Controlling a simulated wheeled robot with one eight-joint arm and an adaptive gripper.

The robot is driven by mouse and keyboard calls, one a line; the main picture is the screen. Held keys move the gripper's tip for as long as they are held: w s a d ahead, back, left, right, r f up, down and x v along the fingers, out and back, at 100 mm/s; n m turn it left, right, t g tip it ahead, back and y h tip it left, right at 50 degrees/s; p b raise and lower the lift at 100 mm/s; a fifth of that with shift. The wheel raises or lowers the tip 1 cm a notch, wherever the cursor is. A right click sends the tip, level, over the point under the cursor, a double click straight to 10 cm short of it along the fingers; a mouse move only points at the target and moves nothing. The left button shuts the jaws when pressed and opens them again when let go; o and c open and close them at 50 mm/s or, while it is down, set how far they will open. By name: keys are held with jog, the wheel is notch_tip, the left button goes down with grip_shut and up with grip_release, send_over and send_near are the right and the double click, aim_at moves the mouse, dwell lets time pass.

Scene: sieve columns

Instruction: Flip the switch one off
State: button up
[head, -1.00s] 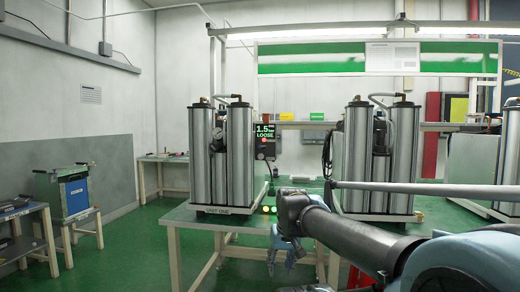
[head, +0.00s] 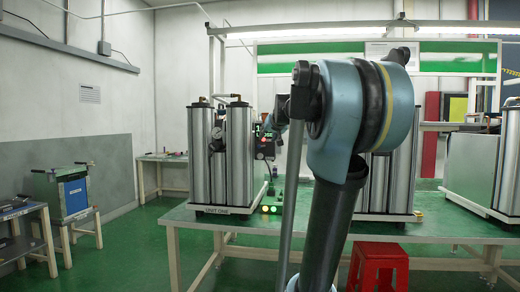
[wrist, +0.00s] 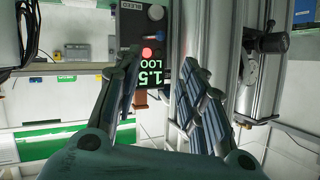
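The unit labelled UNIT ONE (head: 240,165) has tall silver columns and stands on the left of the table in the head view. A dark control box (head: 265,148) is on its right side. In the wrist view, upside down, the box (wrist: 140,30) shows a green "1.5 LOO…" display, a red round button or light and a grey knob near a "BLEED" label. My gripper (wrist: 160,70) is open and empty, its fingers either side of the display; contact cannot be told. In the head view it is small and partly blurred into the box. I cannot make out which part is switch one.
A second column unit (head: 392,180) stands to the right, partly behind my arm. A red stool (head: 378,264) is under the green table (head: 450,222). A blue box (head: 74,192) stands far left.

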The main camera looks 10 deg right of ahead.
aim_at(260, 146)
jog(key=x, duration=1.6)
jog(key=shift+w+f, duration=0.1)
jog(key=shift+f, duration=0.1)
grip_shut()
